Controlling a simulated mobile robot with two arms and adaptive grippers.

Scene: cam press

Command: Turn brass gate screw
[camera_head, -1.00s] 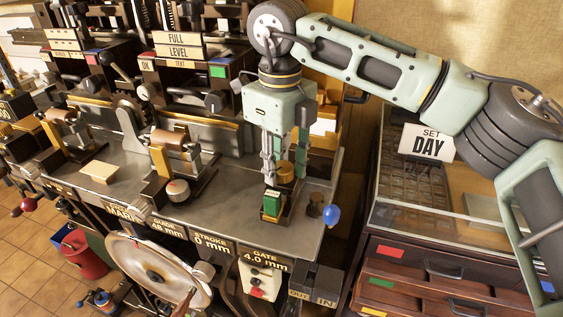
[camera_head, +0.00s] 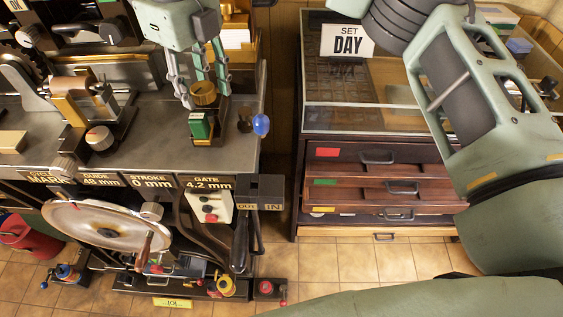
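The brass gate screw (camera_head: 204,88) is a short golden knob standing upright above a small block with a green face (camera_head: 200,126), at the front right of the press bench. My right gripper (camera_head: 205,94) comes down on it from above, with one finger on each side. The fingers look closed against the knob's sides; the exact contact is partly hidden. The gate label (camera_head: 208,182) on the bench's front edge reads 4.2 mm. My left gripper is not in view.
A blue knob (camera_head: 261,125) stands right of the screw block. A roller unit (camera_head: 90,105) sits to its left. A big handwheel (camera_head: 98,224) hangs below the front edge. A glass-topped drawer cabinet (camera_head: 375,118) with a SET DAY sign (camera_head: 347,41) stands at right.

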